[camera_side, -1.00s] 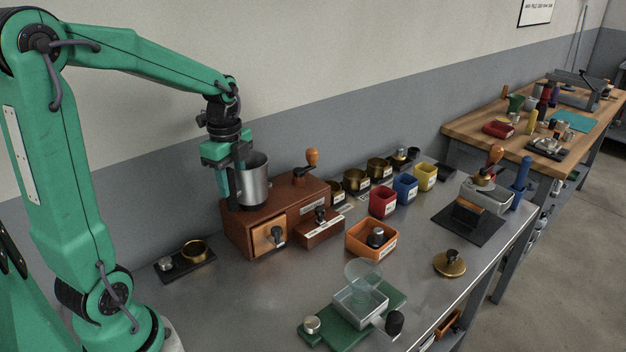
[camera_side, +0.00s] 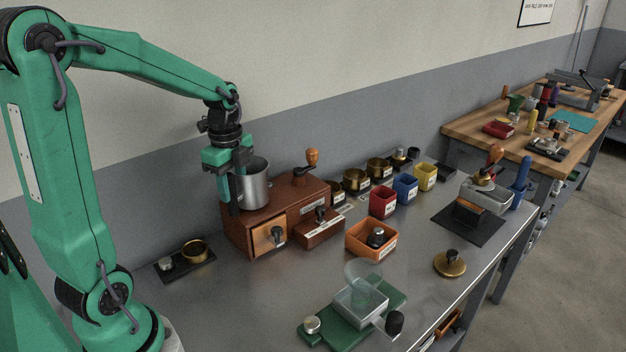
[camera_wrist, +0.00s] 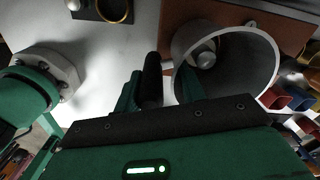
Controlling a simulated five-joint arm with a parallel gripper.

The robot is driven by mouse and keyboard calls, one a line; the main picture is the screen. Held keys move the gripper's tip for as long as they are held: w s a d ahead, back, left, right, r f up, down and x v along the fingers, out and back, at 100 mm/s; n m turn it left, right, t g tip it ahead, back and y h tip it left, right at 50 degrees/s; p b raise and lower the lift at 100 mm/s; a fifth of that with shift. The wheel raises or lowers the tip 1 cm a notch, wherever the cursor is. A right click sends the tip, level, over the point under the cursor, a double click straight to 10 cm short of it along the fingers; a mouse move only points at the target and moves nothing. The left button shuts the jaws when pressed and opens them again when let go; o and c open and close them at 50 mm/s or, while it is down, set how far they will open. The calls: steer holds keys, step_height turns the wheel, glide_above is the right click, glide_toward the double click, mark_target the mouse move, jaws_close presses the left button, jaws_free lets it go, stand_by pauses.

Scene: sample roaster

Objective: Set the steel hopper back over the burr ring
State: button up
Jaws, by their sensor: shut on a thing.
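The steel hopper (camera_side: 255,187) is an upright, open-topped grey cylinder at the left end of the brown wooden grinder box (camera_side: 297,200). My gripper (camera_side: 233,196) is at its left side, shut on it. In the wrist view my gripper (camera_wrist: 158,92) has a black upright piece between its green fingers, beside the wall of the hopper (camera_wrist: 240,62). A rounded silver piece shows inside the hopper near its left wall; I cannot tell if it is part of the burr. The burr ring is not clearly visible. Whether the hopper's bottom touches the box top is unclear.
A wooden-knobbed crank (camera_side: 310,161) stands on the box, right of the hopper. A dark tray (camera_side: 183,268) with a brass ring is at front left. An orange bin (camera_side: 370,243), coloured cups and a green board (camera_side: 385,306) lie rightward. Bare steel table lies in front.

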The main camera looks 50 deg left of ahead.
steer(key=shift+f, duration=0.5)
steer(key=o, duration=1.1)
steer(key=shift+o, duration=0.2)
steer(key=shift+r, duration=0.15)
steer(key=shift+r, duration=3.8)
steer(key=shift+s, duration=0.1)
steer(key=shift+s+d+r+n, duration=0.1)
steer(key=shift+d+n, duration=0.2)
steer(key=shift+d, duration=0.15)
steer(key=s+d+n+t, duration=0.5)
steer(key=s+d+n, duration=0.3)
steer(key=d+n, duration=0.5)
steer(key=shift+s+r+t, duration=0.3)
steer(key=shift+s+r, duration=0.05)
steer(key=shift+s, duration=0.05)
